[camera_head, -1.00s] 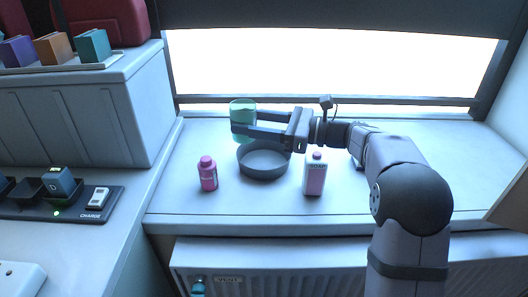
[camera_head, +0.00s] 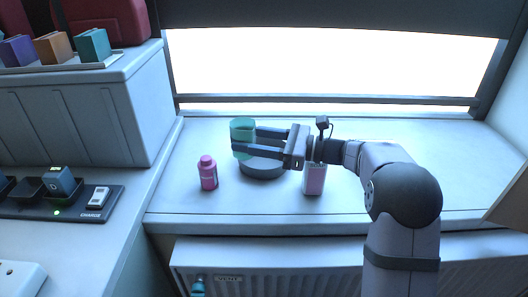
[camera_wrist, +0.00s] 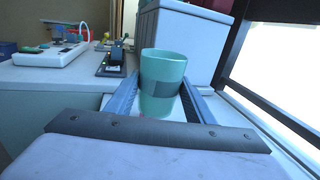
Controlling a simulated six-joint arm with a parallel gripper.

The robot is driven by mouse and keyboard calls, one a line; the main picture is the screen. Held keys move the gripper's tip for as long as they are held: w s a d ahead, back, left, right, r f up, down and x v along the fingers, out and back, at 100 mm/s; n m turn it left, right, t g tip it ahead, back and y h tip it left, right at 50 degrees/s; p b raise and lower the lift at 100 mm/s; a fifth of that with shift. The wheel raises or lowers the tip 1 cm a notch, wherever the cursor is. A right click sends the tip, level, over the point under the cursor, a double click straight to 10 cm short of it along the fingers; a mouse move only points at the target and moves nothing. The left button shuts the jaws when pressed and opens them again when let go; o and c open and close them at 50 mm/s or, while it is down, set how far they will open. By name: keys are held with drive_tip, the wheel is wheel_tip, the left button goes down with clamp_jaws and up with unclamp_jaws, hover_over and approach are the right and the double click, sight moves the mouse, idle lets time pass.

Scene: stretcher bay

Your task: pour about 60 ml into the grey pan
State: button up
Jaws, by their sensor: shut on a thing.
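A translucent green cup (camera_head: 242,136) is between the fingers of my gripper (camera_head: 245,142), which is shut on it. In the wrist view the cup (camera_wrist: 163,72) stands close to upright between the two fingers, with a darker band around its middle. Its contents cannot be made out. The grey pan (camera_head: 262,170) sits on the white counter, partly hidden behind my fingers. The cup is above the pan's left side in the head view, with no clear tilt toward it.
A pink bottle (camera_head: 208,174) stands left of the pan. A charging dock (camera_head: 95,204) is at the left. The counter's right part is clear.

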drive_tip(key=shift+r, duration=0.15)
drive_tip(key=shift+w+d+r+m+p, duration=0.3)
drive_tip(key=shift+w+m+p, duration=0.15)
drive_tip(key=shift+m+p, duration=0.65)
drive_tip(key=r+p, duration=0.1)
drive_tip(key=w+m+p, duration=0.1)
drive_tip(key=p, duration=0.1)
drive_tip(key=shift+d+r+m+y, duration=0.15)
drive_tip(key=shift+r+m+y, duration=0.15)
drive_tip(key=shift+r, duration=0.05)
drive_tip(key=m+p, duration=0.1)
drive_tip(key=m, duration=0.1)
drive_tip(key=w+r+m+t+p, duration=0.1)
drive_tip(key=m+p, duration=0.1)
drive_tip(key=w+d+m+p, duration=0.1)
drive_tip(key=m+p, duration=0.1)
drive_tip(key=m, duration=0.1)
drive_tip(key=shift+w+r+t, duration=0.15)
drive_tip(key=shift+w+t, duration=0.05)
drive_tip(key=shift+t, duration=0.1)
drive_tip(key=shift+r+m+y+p, duration=0.35)
drive_tip(key=shift+m+p, duration=0.5)
drive_tip(key=shift+m, duration=0.45)
drive_tip(key=shift+r+m+p, duration=0.2)
drive_tip(key=shift+m+p, duration=0.1)
drive_tip(key=shift+m, duration=0.1)
